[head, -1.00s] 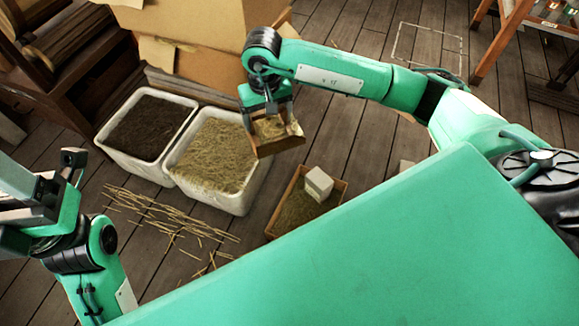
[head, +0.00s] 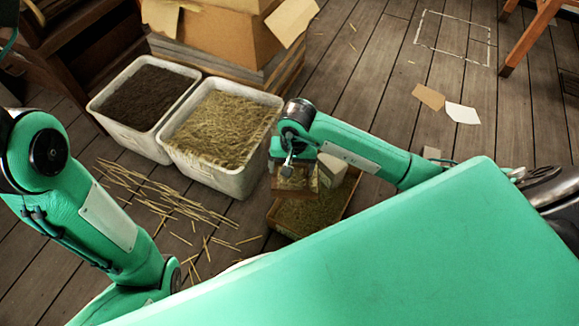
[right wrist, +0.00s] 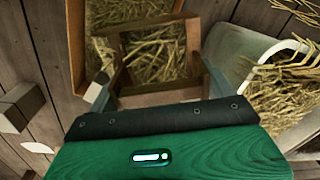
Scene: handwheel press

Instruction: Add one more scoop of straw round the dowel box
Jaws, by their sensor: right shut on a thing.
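My right gripper (head: 291,162) is shut on a wooden scoop (head: 293,183) with straw in it. The scoop also shows in the right wrist view (right wrist: 152,87), in front of the gripper. It is over the left back part of a wooden crate (head: 277,226) with straw inside. The pale dowel box (head: 334,168) stands in the crate, just right of the scoop and partly hidden by my arm. A white tub of straw (head: 237,183) stands left of the crate. My left arm is at the left, its gripper out of view.
A white tub of dark soil (head: 128,141) stands left of the straw tub. Cardboard boxes (head: 235,40) stand behind them. Loose stalks (head: 150,190) lie on the floor at the front left. Two paper sheets (head: 428,96) (head: 461,113) lie on open floor at the right.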

